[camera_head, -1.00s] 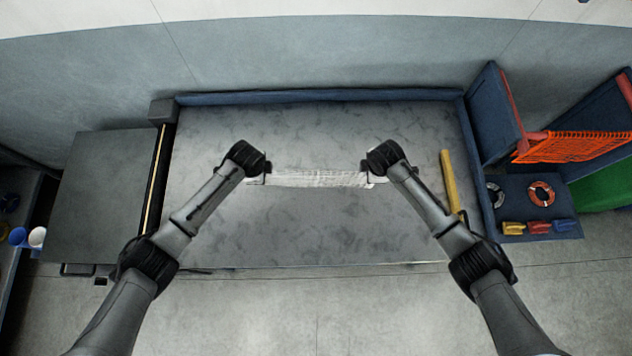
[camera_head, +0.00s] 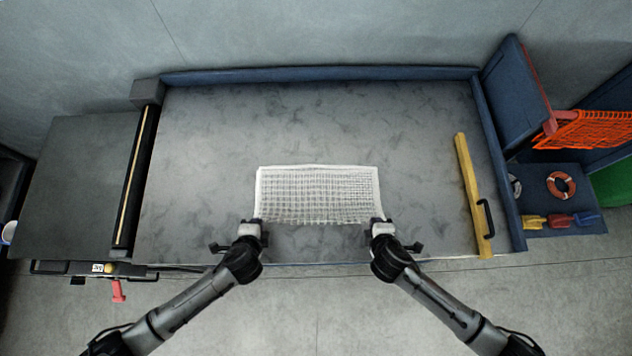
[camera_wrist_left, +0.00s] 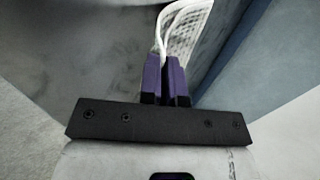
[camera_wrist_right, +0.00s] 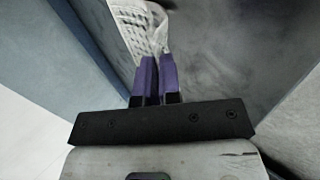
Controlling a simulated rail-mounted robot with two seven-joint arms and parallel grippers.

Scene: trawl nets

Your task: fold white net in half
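The white net (camera_head: 318,192) lies spread as a rectangle on the grey table, with its white border along the far edge and sides. My left gripper (camera_head: 250,226) is at its near left corner and my right gripper (camera_head: 377,226) at its near right corner. In the left wrist view the purple fingers (camera_wrist_left: 167,80) are closed together on the white edge of the net (camera_wrist_left: 185,30). In the right wrist view the purple fingers (camera_wrist_right: 155,78) are closed together at the net's corner (camera_wrist_right: 137,28). The near edge between the grippers looks slightly raised; its height is unclear.
A yellow bar with a black handle (camera_head: 470,190) lies on the table's right side. Blue rims (camera_head: 320,74) bound the table at back and right. A black rail with a yellow strip (camera_head: 135,180) runs along the left. The table around the net is clear.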

